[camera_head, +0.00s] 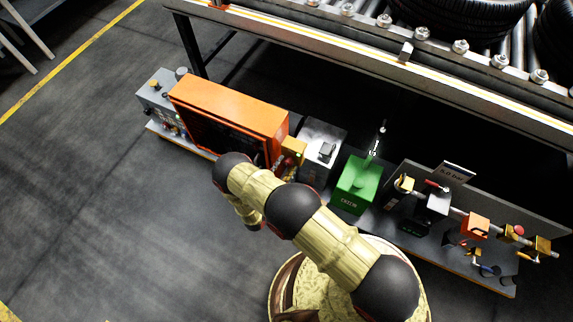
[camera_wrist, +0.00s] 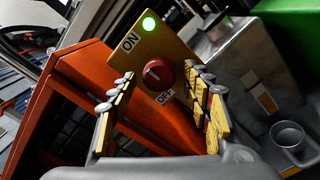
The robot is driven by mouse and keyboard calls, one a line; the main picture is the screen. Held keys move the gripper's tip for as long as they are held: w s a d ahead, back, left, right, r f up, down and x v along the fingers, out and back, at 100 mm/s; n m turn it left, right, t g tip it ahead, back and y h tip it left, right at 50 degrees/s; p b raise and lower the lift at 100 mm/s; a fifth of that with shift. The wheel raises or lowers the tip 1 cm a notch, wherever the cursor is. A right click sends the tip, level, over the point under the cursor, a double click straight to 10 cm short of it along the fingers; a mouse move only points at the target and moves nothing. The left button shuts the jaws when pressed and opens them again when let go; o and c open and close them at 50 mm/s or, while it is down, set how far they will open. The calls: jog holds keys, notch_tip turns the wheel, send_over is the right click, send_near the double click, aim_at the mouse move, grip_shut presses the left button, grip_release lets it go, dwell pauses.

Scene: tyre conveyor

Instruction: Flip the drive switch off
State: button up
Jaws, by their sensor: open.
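The drive switch is a red round knob (camera_wrist: 158,75) on a yellow plate (camera_wrist: 180,52), between an ON label and an OFF label. A green lamp (camera_wrist: 149,23) glows at the ON end of the plate. The knob has a pale mark on its face, but I cannot tell for sure which label it points at. In the head view the yellow switch box (camera_head: 292,158) stands beside the orange cabinet. My gripper (camera_wrist: 159,80) is open, with one finger on each side of the knob in the wrist view. I cannot tell whether they touch it.
The orange cabinet (camera_head: 230,112) stands left of the switch box, and a grey box (camera_head: 322,143) with a lever stands to its right. A green unit (camera_head: 356,187) and a valve assembly (camera_head: 438,205) stand further right. The roller conveyor (camera_head: 400,72) runs behind.

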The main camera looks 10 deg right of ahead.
jog(key=shift+x, duration=0.75)
jog(key=c, duration=0.3)
jog(key=c, duration=0.8)
jog(key=shift+c, duration=0.3)
